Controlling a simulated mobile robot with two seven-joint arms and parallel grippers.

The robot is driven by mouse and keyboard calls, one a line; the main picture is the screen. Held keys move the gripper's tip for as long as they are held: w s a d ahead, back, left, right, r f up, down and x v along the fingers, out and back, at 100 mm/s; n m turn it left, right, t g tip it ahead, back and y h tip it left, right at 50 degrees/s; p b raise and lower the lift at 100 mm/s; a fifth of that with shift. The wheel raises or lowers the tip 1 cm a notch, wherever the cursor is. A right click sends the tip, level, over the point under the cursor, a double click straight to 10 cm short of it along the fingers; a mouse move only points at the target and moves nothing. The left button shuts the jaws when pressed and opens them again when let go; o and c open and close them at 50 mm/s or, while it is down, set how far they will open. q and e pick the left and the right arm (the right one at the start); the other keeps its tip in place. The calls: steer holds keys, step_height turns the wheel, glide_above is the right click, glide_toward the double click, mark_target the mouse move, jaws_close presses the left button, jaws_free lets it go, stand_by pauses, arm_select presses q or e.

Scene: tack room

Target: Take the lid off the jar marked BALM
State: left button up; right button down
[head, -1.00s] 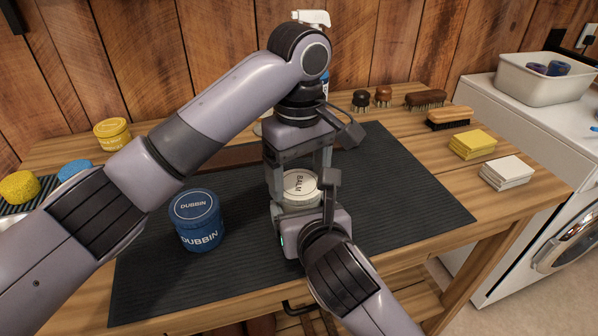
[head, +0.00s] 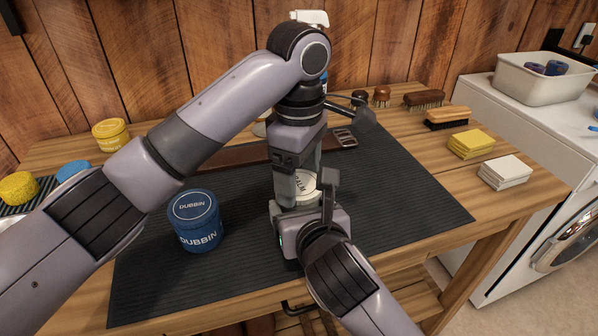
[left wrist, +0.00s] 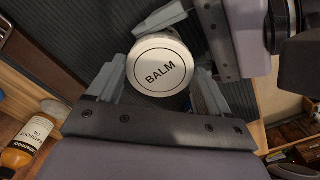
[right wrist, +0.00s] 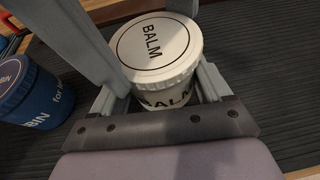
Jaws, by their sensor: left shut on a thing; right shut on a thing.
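The white jar marked BALM (right wrist: 168,98) stands upright on the dark ribbed mat (head: 400,190). Its round white lid (left wrist: 160,66) shows BALM in black and appears seated on the jar. My left gripper (left wrist: 157,85) comes down from above, shut with its fingers on either side of the lid. My right gripper (right wrist: 163,92) comes from the front, low down, shut on the jar's body. In the head view the lid (head: 304,184) is partly hidden by both grippers, and the body is mostly hidden.
A blue DUBBIN jar (head: 196,222) stands close by on the left. A yellow tin (head: 111,134) and sponges (head: 74,171) are farther left. Brushes (head: 424,99), yellow cloths (head: 472,145) and white cloths (head: 506,172) lie right of the mat. The mat's right part is clear.

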mark_target(299, 184)
arm_select(q)
steer(key=shift+r, duration=0.15)
steer(key=shift+r, duration=0.95)
steer(key=shift+r, duration=2)
arm_select(e)
jaws_free()
arm_select(q)
steer(key=shift+r, duration=0.1)
arm_select(e)
steer(key=shift+r, duration=0.1)
